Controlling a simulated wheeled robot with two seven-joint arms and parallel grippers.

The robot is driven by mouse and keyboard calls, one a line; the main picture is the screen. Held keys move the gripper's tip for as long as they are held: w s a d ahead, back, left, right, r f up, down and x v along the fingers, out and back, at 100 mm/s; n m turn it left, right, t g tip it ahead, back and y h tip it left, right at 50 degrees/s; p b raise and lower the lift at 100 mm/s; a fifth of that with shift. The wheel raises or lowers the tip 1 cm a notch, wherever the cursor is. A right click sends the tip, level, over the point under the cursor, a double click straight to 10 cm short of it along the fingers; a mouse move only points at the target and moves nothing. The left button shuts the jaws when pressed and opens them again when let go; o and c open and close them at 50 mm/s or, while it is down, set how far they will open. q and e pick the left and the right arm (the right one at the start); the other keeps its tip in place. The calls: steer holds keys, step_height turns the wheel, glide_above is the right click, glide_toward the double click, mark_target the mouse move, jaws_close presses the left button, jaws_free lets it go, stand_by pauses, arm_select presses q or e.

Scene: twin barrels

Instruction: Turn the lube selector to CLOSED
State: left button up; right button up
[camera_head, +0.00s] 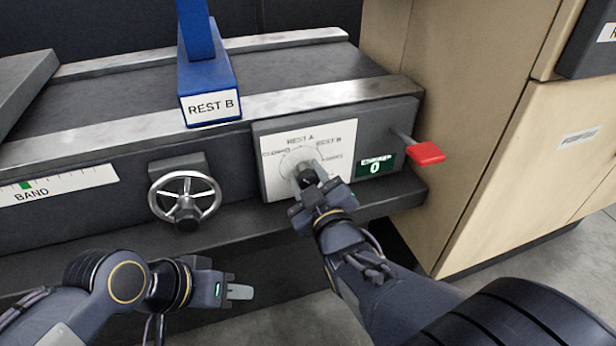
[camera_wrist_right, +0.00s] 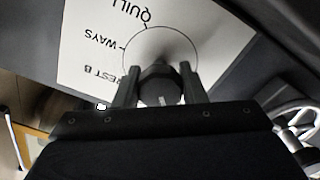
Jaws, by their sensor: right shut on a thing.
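The lube selector is a dark round knob (camera_wrist_right: 161,86) on a white dial plate (camera_head: 277,184) with printed labels around a circle. In the head view REST A and REST B read above it; the other labels are small or partly covered. In the right wrist view the plate is upside down and shows WAYS, REST B and part of QUILL. My right gripper (camera_head: 306,177) is shut on the knob, one finger on each side. A short white mark shows on the knob's face, but I cannot tell which label it points to. My left gripper (camera_head: 240,292) hangs low, away from the panel.
A spoked handwheel (camera_head: 185,199) is left of the dial plate. A red-ended lever (camera_head: 426,154) and a green counter reading 0 (camera_head: 375,167) are to its right. A blue post marked REST B (camera_head: 207,84) stands above. A wooden cabinet (camera_head: 520,150) is at the right.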

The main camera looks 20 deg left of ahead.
steer(key=shift+n, duration=0.3)
steer(key=o, duration=1)
steer(key=p+v, duration=0.1)
steer(key=v, duration=0.6)
steer(key=shift+s+d+p, duration=0.25)
steer(key=shift+s+p, duration=0.1)
steer(key=shift+p, duration=0.05)
